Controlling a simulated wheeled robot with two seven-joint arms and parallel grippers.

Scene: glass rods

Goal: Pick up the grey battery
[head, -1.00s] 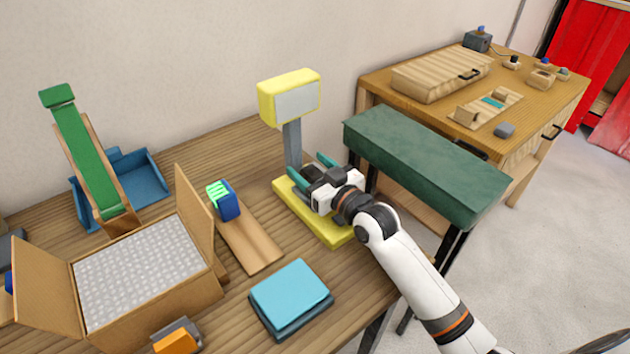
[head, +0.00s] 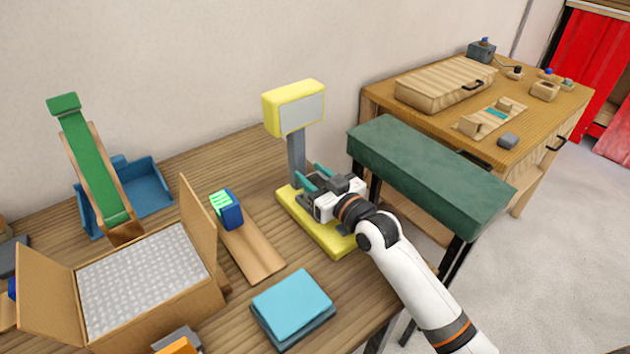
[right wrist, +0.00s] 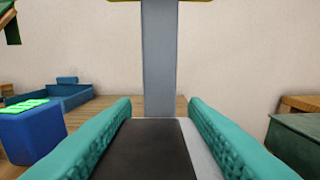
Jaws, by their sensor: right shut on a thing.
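My right gripper (head: 313,178) is over the yellow scale (head: 318,232), close to its grey post (head: 296,160). Its teal fingers are closed on the sides of a dark grey block with a lighter grey strip, seen between them in the right wrist view (right wrist: 150,150). I take this block to be the grey battery; the head view mostly hides it behind the gripper. I cannot tell whether it is lifted off the scale. My left gripper is not in view.
A blue block with a green face (head: 231,212) sits on a wooden ramp (head: 252,252) left of the scale. An open cardboard box (head: 205,292), a teal pad (head: 291,297) and a green slide (head: 92,170) stand around. A dark green bench (head: 430,170) is at the right.

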